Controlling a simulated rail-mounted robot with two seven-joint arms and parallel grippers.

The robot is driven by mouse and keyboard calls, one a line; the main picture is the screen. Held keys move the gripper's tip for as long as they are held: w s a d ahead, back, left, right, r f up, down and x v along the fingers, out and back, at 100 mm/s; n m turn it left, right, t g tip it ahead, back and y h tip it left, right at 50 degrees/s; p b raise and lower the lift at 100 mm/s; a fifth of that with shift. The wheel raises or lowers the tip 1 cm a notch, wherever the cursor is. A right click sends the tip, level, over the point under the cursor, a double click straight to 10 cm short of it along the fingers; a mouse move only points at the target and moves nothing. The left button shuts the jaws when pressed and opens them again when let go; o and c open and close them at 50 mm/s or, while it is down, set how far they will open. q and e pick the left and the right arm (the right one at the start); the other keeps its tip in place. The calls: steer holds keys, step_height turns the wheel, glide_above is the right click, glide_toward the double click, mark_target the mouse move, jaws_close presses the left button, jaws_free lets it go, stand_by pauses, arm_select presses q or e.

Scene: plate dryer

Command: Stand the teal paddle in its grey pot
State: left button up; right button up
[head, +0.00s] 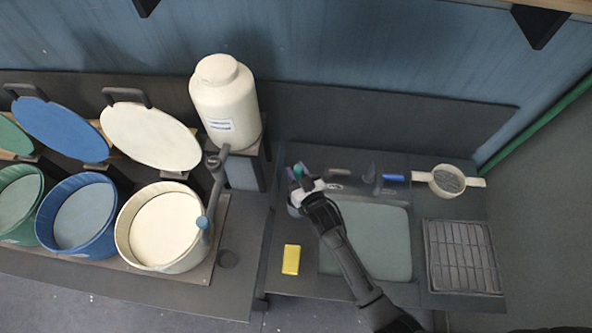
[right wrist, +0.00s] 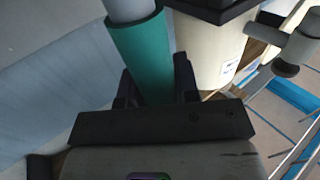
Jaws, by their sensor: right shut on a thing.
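My right gripper (head: 304,186) is over the back left corner of the sink counter. Its jaws are closed around the teal paddle (right wrist: 142,55). In the right wrist view the paddle shows as a teal cylinder with a pale grey part at the upper end, between the two fingers. My left gripper is not in view.
The sink (head: 385,245) lies under my right arm, with a yellow sponge (head: 291,259) to its left and a drying rack (head: 462,257) to its right. A strainer (head: 446,181) sits behind the rack. A large white jar (head: 224,105) and round tubs stand left.

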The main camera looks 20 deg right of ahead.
steer(key=shift+f, duration=0.1)
steer(key=o, duration=0.9)
steer(key=shift+o, duration=0.2)
steer(key=shift+s, duration=0.15)
steer(key=s+d+b, duration=0.1)
steer(key=s, duration=1)
steer(key=shift+s, duration=0.3)
